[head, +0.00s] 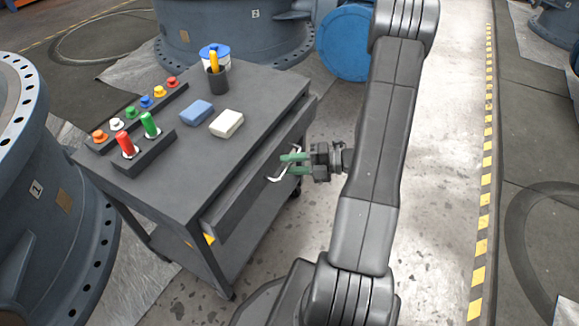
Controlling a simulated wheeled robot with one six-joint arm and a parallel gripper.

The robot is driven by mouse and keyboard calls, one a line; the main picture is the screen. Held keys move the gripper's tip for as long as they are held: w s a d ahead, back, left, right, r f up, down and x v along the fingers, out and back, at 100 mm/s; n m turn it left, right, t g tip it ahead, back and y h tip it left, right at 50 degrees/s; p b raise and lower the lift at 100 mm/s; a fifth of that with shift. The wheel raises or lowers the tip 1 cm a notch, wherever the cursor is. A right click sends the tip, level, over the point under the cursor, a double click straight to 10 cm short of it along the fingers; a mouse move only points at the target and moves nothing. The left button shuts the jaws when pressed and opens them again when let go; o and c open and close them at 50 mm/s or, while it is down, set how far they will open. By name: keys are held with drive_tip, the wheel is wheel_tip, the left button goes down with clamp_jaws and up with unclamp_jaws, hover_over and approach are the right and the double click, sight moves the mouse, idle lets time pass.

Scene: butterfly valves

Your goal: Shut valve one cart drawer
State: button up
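The dark grey cart (185,195) stands left of my arm. Its drawer (245,192) faces my gripper and its front stands slightly out from under the cart top, so it looks partly open. A pale curved handle (275,178) is on the drawer front. My gripper (291,162), with green fingertips, points left at the handle and overlaps it in the picture. The fingers look close to each other; whether they grip the handle or only touch it cannot be told. The inside of the drawer is hidden. Valve one (62,225), marked 1, is at the left.
On the cart top are a blue block (196,112), a white block (227,123), a dark pen cup (217,80), a blue-lidded tub and racks of coloured knobs. Valve two (235,35) is behind. Clear floor (430,200) lies right of my arm, bounded by a yellow-black stripe (485,200).

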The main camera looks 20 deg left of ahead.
sight(277, 158)
drive_tip(key=shift+s+a, duration=0.15)
drive_tip(key=shift+a, duration=0.2)
drive_tip(key=shift+c, duration=0.4)
clamp_jaws()
drive_tip(key=shift+a, duration=0.1)
drive_tip(key=a+p, duration=0.2)
drive_tip(key=a, duration=0.2)
drive_tip(key=shift+w, duration=0.2)
